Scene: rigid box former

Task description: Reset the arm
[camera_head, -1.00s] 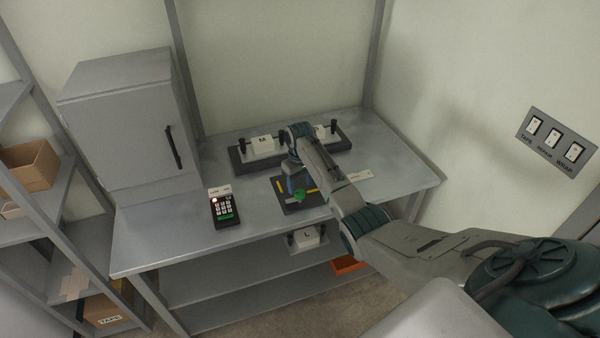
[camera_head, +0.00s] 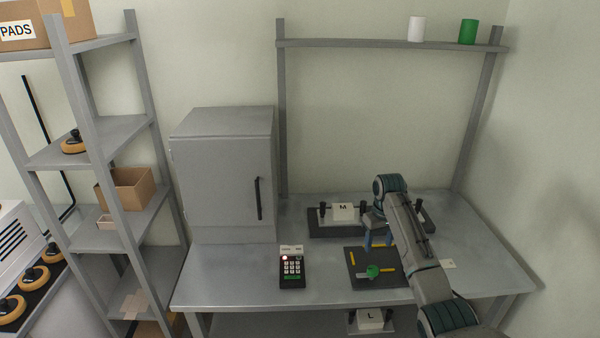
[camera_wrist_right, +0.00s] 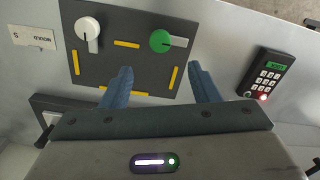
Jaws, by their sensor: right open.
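My right arm reaches in from the lower right over the table (camera_head: 230,270). My right gripper (camera_head: 378,238) is above the dark plate (camera_head: 362,256) with yellow marks. In the right wrist view its two blue fingers (camera_wrist_right: 160,88) are apart with nothing between them. Beyond the fingertips, the plate carries a white knob (camera_wrist_right: 89,28) and a green knob (camera_wrist_right: 160,41). The green knob also shows in the head view (camera_head: 373,271), where the arm hides the white one. My left gripper is in neither view.
A keypad (camera_head: 292,268) with a red light stands left of the plate. A fixture marked M (camera_head: 343,211) sits behind it, partly hidden by my arm. A grey cabinet (camera_head: 222,170) stands at the table's left. Shelving (camera_head: 105,240) is further left. White and green cylinders (camera_head: 467,32) stand on the upper shelf.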

